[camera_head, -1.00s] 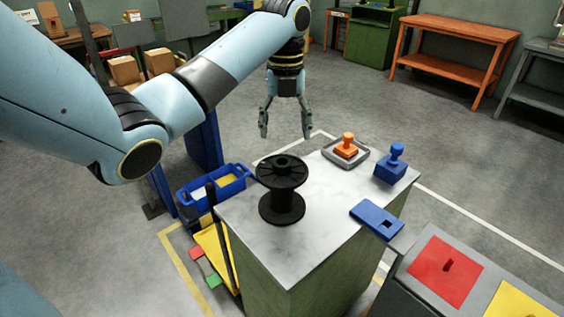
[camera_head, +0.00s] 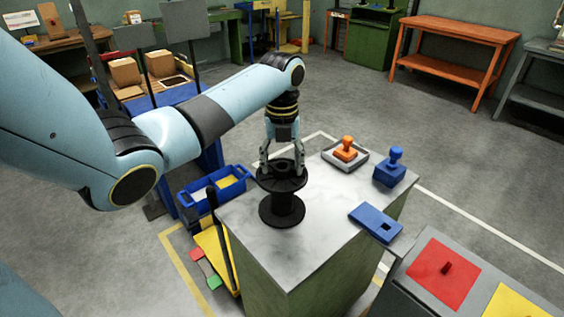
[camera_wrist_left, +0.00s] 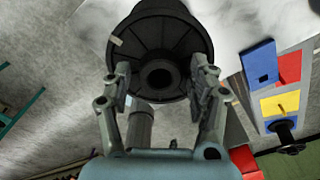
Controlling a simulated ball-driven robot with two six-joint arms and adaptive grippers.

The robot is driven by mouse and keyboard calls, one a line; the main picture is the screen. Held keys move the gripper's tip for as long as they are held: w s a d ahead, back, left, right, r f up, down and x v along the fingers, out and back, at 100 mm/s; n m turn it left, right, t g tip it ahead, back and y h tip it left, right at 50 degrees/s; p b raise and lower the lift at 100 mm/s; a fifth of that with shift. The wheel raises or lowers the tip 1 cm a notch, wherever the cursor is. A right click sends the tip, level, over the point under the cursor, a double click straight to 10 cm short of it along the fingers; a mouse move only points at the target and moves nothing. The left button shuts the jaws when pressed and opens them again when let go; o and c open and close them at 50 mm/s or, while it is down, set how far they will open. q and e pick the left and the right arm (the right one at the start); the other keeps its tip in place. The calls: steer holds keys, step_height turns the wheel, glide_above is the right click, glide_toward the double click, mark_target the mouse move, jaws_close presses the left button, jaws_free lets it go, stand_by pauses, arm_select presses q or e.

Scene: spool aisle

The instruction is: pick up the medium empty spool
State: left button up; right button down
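A black empty spool (camera_head: 282,205) stands upright on the grey top of a green cabinet (camera_head: 322,235). My left gripper (camera_head: 282,162) points down over the spool's upper flange, at its far side in the head view. Its fingers are open, one to each side. In the left wrist view the spool (camera_wrist_left: 152,35) shows its round flange and centre hole, and the open fingertips of the gripper (camera_wrist_left: 163,68) overlap the flange's edges. I cannot tell whether they touch it. The spool's far side is partly hidden. My right gripper is not in view.
An orange stamp (camera_head: 346,148) on a grey tray, a blue stamp (camera_head: 390,168) and a blue plate with a square hole (camera_head: 376,221) are right of the spool. A blue bin (camera_head: 205,192) stands left of the cabinet. A panel with a red square (camera_head: 443,270) is front right.

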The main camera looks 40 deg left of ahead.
arm_select(q)
jaws_close()
steer(key=shift+r, duration=0.15)
